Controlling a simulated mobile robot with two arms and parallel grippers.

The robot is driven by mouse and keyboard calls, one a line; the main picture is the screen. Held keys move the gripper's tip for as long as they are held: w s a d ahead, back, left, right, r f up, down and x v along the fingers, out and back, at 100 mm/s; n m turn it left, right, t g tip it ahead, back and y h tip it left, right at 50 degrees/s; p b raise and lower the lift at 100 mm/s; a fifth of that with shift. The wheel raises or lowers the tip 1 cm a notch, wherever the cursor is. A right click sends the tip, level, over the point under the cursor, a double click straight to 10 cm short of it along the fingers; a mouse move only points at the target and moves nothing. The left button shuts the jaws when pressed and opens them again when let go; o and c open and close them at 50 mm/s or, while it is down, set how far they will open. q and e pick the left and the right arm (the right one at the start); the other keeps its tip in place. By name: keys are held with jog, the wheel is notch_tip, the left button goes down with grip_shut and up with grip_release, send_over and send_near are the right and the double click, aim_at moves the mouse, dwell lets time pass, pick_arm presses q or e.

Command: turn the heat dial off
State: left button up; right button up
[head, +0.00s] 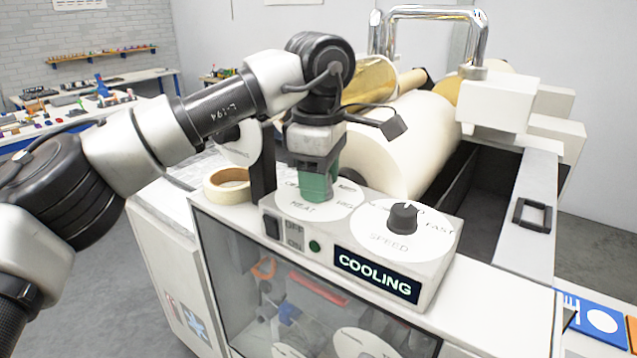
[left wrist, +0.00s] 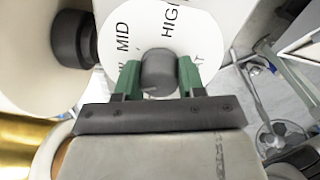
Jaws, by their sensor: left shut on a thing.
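The heat dial has a round white plate (head: 335,209) on the sloped top of the control box, marked HEAT and HIGH. My left gripper (head: 318,190) comes down on it from above and hides its knob in the head view. In the left wrist view the dark grey heat knob (left wrist: 158,72) sits between the two green fingers of my left gripper (left wrist: 157,78), which is shut on it. MID and HIGH show on the plate behind the knob. The pointer's setting cannot be read clearly. My right gripper is not in view.
The speed dial (head: 403,217) stands just right of the heat dial. Below are a lit COOLING sign (head: 377,275), a green lamp (head: 314,246) and an OFF/ON switch (head: 272,227). A tape roll (head: 228,187) lies left. A large white roller (head: 405,145) is behind.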

pick_arm(q)
jog(key=n+b, duration=0.1)
jog(key=n, duration=0.5)
jog(key=n+b, duration=0.1)
jog(key=n, duration=0.5)
jog(key=shift+r, duration=0.15)
jog(key=shift+n, duration=0.4)
jog(key=o, duration=0.6)
jog(key=shift+w, duration=0.1)
jog(key=o, duration=0.3)
jog(key=shift+d, duration=0.1)
jog(key=shift+r+b, duration=0.3)
notch_tip(320, 180, up, 10)
jog(key=shift+d+r+p, duration=0.1)
jog(key=shift+d+p, duration=0.05)
jog(key=shift+p, duration=0.35)
